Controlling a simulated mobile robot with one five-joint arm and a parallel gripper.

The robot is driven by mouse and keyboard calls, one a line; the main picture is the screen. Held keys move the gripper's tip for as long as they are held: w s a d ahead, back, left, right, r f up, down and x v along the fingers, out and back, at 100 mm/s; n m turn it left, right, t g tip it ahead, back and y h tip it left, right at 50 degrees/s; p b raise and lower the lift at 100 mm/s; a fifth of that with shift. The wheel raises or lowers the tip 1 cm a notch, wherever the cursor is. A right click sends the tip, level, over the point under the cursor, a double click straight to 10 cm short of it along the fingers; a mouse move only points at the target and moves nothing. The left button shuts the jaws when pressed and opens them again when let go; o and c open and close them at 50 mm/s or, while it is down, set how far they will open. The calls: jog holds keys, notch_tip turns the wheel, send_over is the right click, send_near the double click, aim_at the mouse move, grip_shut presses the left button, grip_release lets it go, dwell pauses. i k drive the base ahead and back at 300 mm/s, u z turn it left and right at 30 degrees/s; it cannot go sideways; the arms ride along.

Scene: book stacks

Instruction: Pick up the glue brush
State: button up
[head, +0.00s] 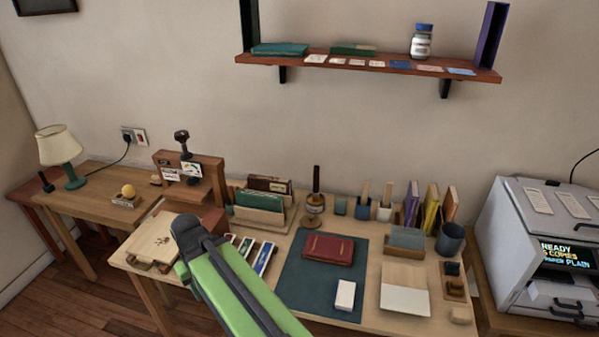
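A dark-handled brush (316,178) stands upright in an amber glue pot (315,203) near the back middle of the workbench; it looks like the glue brush, and its lower end is hidden in the pot. Two small cups to its right hold light-handled tools (365,191) that may also be brushes; they are too small to tell. My green arm reaches in from the bottom over the front left of the bench, with a dark joint at its far end, well left of the pot. No gripper fingers show.
A red book (328,248) and a white block (345,295) lie on the dark mat (290,285) in front of the pot. A file holder (262,208) stands left of the pot. A tan pad (404,288) and a dark mug (450,239) are to the right.

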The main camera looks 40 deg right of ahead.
aim_at(316, 178)
jog(key=i, duration=1.05)
